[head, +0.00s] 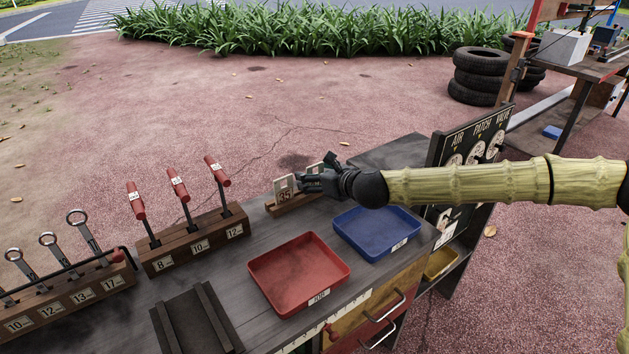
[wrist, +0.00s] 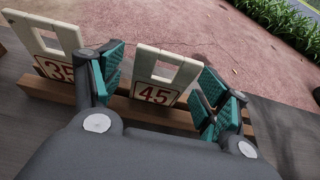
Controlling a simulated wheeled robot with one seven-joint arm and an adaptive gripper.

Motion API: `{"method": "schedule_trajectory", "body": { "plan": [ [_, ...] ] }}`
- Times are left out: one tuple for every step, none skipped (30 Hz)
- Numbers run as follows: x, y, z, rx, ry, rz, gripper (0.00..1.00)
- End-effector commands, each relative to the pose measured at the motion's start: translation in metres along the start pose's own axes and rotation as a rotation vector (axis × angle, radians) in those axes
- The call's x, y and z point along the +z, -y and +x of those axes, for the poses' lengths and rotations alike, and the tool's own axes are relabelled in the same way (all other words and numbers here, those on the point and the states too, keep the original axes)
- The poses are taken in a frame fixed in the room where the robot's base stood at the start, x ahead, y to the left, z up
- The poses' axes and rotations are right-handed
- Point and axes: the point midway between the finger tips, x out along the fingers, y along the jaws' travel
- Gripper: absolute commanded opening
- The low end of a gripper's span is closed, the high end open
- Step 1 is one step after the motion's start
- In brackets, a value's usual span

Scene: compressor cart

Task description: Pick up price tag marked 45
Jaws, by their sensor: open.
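The price tag marked 45 (wrist: 163,82) is a pale upright board with a square hole and red digits, standing in a wooden rack (wrist: 150,112). In the wrist view, my gripper (wrist: 160,92) is open, with a teal-padded finger on each side of this tag. I cannot tell whether either pad touches it. The price tag marked 35 (wrist: 50,50) stands to the left in the same rack, close to the left finger. It also shows in the head view (head: 284,188). In the head view, my gripper (head: 322,175) is over the right part of the rack and hides much of the 45 tag.
A red tray (head: 298,272) and a blue tray (head: 376,232) lie on the bench in front of the rack. Red-handled tools (head: 178,188) stand in a wooden block to the left, with wrenches (head: 85,235) beyond. A dark signboard (head: 470,150) rises at the right.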

Motion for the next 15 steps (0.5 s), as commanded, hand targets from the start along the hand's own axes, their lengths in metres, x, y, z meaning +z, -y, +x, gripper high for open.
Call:
{"method": "schedule_trajectory", "body": {
  "plan": [
    [-0.0002, 0.0005, 0.0033, -0.001, 0.0, 0.0, 0.75],
    [-0.0002, 0.0006, 0.0045, -0.001, 0.0, 0.001, 0.75],
    [-0.0001, 0.0005, 0.0054, -0.001, 0.0, 0.001, 0.75],
    [-0.0001, 0.0004, 0.0058, -0.001, 0.0, 0.001, 0.75],
    [-0.0001, 0.0003, 0.0059, -0.001, 0.0, 0.001, 0.75],
    [0.0, 0.0002, 0.0058, 0.0, 0.0, 0.001, 0.75],
    [0.0, 0.0001, 0.0058, 0.0, 0.0, 0.0, 0.75],
    [0.0, 0.0001, 0.0058, 0.0, 0.0, 0.0, 0.75],
    [0.0, 0.0, 0.0057, 0.0, 0.0, 0.0, 0.75],
    [0.0, 0.0, 0.0057, 0.0, 0.0, 0.0, 0.71],
    [0.0, 0.0, 0.0057, 0.0, 0.0, 0.0, 0.66],
    [0.0, 0.0, 0.0057, 0.0, 0.0, 0.0, 0.59],
    [-0.0001, 0.0, 0.0057, 0.0, 0.0, 0.0, 0.53],
    [-0.0001, 0.0, 0.0056, 0.0, 0.0, 0.0, 0.48],
    [-0.0001, 0.0, 0.0056, 0.0, 0.0, 0.0, 0.4]
  ]
}}
